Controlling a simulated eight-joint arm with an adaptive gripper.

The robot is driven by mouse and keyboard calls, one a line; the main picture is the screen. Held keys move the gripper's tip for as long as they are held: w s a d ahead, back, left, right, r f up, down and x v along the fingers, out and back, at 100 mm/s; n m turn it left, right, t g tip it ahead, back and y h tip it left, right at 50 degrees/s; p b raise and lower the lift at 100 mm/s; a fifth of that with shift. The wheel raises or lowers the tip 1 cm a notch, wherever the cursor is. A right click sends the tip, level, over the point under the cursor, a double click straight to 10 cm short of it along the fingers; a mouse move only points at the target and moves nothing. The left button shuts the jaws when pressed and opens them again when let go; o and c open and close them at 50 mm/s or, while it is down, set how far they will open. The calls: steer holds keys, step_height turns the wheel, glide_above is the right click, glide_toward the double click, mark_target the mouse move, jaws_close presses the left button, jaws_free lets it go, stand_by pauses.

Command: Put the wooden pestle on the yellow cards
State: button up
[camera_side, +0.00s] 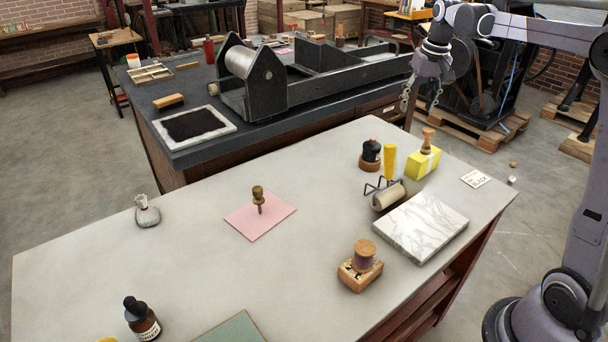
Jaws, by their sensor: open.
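The yellow cards (422,165) form a thick block-like stack near the back right corner of the pale table. A light wooden piece with a rounded top, which looks like the wooden pestle (427,141), stands upright on top of the stack. My gripper (421,103) is open and empty, hanging above and slightly behind the cards, with its two fingers pointing down and apart. It appears clear of the pestle. Nothing hides the pestle or the front of the stack.
A black knob on a wooden base (370,155), a roller with a yellow handle (388,197) and a marble slab (421,226) are close to the cards. A small label card (475,179) lies to their right.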

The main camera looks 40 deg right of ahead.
steer(key=s+a+f+n+t, duration=0.2)
steer(key=s+a, duration=0.6)
steer(key=a, duration=0.4)
steer(key=s+a+f+n+t, duration=0.3)
steer(key=s+a, duration=0.6)
steer(key=a, duration=0.3)
steer(key=shift+s+f+n+y, duration=0.25)
steer(key=shift+f+n+y, duration=0.15)
steer(key=shift+f+n, duration=0.5)
